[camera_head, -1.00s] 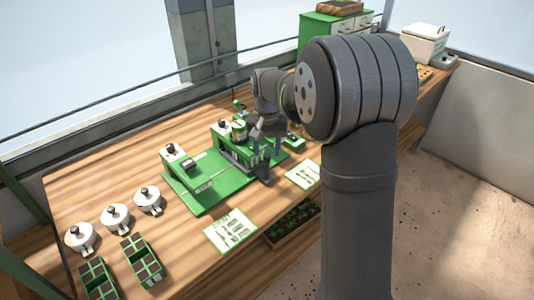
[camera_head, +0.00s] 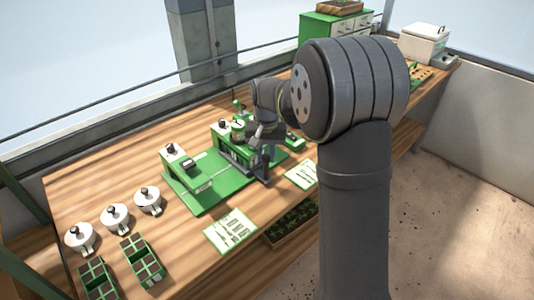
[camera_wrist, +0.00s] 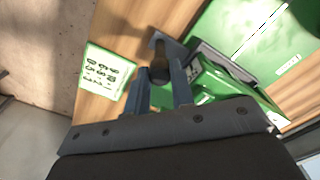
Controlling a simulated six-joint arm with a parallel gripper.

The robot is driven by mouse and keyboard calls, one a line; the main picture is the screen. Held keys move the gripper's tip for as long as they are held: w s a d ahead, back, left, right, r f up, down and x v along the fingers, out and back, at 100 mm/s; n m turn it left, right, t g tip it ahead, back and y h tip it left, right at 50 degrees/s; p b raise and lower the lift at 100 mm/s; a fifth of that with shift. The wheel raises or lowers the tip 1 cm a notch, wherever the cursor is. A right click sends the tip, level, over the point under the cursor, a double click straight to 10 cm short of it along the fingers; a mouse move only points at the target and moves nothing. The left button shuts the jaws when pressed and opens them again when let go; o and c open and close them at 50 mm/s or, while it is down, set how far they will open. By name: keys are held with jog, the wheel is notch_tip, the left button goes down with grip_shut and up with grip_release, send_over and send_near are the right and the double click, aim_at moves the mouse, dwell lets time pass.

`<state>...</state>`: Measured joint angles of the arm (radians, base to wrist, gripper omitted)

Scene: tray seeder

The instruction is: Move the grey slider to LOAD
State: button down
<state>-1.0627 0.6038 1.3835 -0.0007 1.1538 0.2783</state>
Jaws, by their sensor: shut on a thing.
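The grey slider shows in the wrist view as a dark upright handle (camera_wrist: 160,68) on a flat grey bar at the front of the green seeder (camera_wrist: 225,90). My gripper (camera_wrist: 160,77) is shut on this handle, one finger on each side. In the head view my gripper (camera_head: 266,146) is at the front edge of the green seeder (camera_head: 208,199), partly hidden by my own arm. The slider's dark end (camera_head: 264,178) shows just below it. I cannot read a LOAD mark in either view.
A white card (camera_head: 230,231) and a second card (camera_head: 302,175) lie in front of the seeder. Lidded white pots (camera_head: 115,217) and green seedling trays (camera_head: 142,262) stand at the left. A green block with a white-topped piece stands on the seeder (camera_head: 178,162). Bare wood lies around the seeder.

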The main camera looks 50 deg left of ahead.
jog(key=s, duration=0.9)
jog(key=shift+s, duration=0.35)
jog(key=c, duration=1.2)
grip_release()
jog(key=shift+c, duration=0.2)
notch_tip(320, 180, up, 18)
jog(key=shift+f, duration=0.25)
jog(key=shift+f, duration=0.1)
